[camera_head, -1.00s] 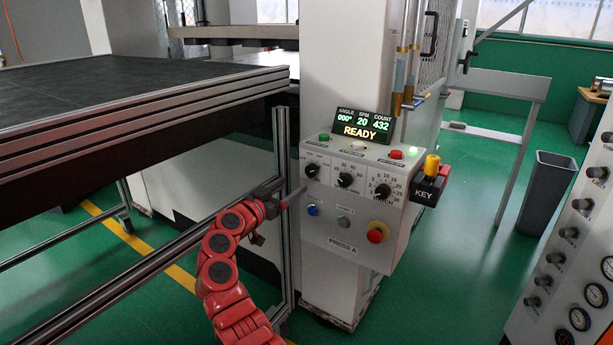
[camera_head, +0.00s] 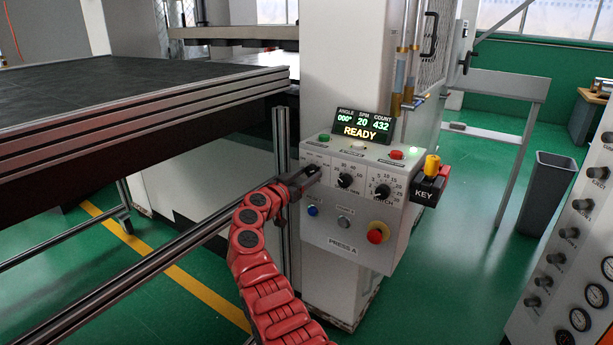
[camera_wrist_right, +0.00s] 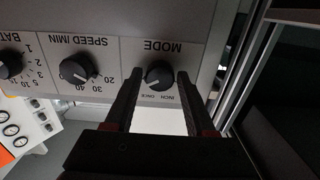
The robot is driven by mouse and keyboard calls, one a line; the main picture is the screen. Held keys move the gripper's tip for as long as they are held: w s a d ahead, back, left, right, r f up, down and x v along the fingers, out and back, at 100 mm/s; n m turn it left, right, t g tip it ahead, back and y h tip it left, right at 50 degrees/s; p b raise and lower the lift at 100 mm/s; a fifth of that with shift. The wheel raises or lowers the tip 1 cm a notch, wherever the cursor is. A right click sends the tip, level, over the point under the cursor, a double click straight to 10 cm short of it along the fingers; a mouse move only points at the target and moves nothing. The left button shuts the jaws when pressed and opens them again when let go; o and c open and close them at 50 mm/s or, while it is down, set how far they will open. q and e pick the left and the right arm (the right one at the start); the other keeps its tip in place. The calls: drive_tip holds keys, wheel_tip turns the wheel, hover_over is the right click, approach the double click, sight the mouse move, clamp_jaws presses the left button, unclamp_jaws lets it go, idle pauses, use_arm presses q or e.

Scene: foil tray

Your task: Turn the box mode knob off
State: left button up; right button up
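The box's black MODE knob (camera_wrist_right: 160,75) shows upside down in the right wrist view, with the MODE lettering and INCH and ONCE marks beside it. Its pointer direction is hard to read. My right gripper (camera_wrist_right: 160,78) is open, one finger on each side of the knob; gaps show between knob and fingers. In the head view my right gripper (camera_head: 308,176) reaches the left knob of the control box (camera_head: 345,213) and mostly covers it. The display (camera_head: 362,124) reads READY. My left gripper is not in view.
The speed knob (camera_head: 345,181) and batch knob (camera_head: 382,191) sit right of the MODE knob. Below are a blue button (camera_head: 312,210) and a red emergency stop (camera_head: 377,233). A metal post (camera_head: 281,170) and worktable (camera_head: 140,95) stand left of my gripper.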

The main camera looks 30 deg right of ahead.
clamp_jaws()
